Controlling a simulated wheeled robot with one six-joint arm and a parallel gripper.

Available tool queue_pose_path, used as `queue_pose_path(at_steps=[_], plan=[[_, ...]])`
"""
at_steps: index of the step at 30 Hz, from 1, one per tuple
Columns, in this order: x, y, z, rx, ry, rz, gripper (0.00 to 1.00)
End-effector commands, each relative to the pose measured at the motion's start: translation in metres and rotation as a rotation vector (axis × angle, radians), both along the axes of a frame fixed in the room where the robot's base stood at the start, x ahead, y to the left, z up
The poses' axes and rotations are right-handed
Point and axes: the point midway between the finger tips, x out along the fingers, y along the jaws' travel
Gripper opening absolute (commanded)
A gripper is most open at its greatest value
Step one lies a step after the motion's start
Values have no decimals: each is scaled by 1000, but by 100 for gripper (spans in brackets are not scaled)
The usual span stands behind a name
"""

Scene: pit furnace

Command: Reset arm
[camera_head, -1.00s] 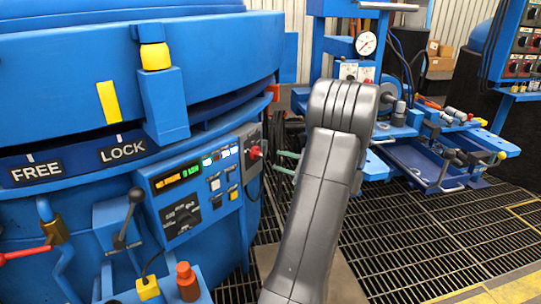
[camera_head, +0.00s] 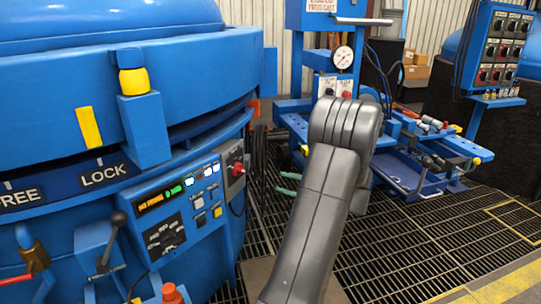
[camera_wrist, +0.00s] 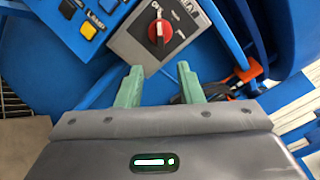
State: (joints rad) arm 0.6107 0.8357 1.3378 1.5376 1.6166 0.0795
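My gripper (camera_wrist: 160,84) shows in the wrist view with its two pale green fingers apart and nothing between them. The fingers point toward a grey panel with a red rotary knob (camera_wrist: 159,29), and I see no clear contact. In the head view my dark grey arm stands bent in the middle of the picture. Green fingertips (camera_head: 287,184) show just left of it, beside the furnace; the rest of the gripper is hidden behind the arm. The red knob (camera_head: 238,169) sits at the right end of the furnace's control panel.
The round blue furnace (camera_head: 60,120) fills the left, with FREE and LOCK marks and a lever (camera_head: 113,235). A blue bench (camera_head: 385,205) with a gauge (camera_head: 343,57) and tools stands behind my arm. A switch panel (camera_head: 500,45) is at right. Grating floor (camera_head: 440,245) is open at lower right.

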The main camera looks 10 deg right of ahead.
Motion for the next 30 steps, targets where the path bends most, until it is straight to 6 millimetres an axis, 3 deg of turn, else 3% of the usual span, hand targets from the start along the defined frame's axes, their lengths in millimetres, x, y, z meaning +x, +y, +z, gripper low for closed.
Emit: queue_pose_path(at_steps=[18, 24, 30], plan=[[58, 95, -2, 0, -2, 3, 34], [68, 110, 0, 2, -1, 1, 34], [70, 112, 1, 4, 6, -1, 34]])
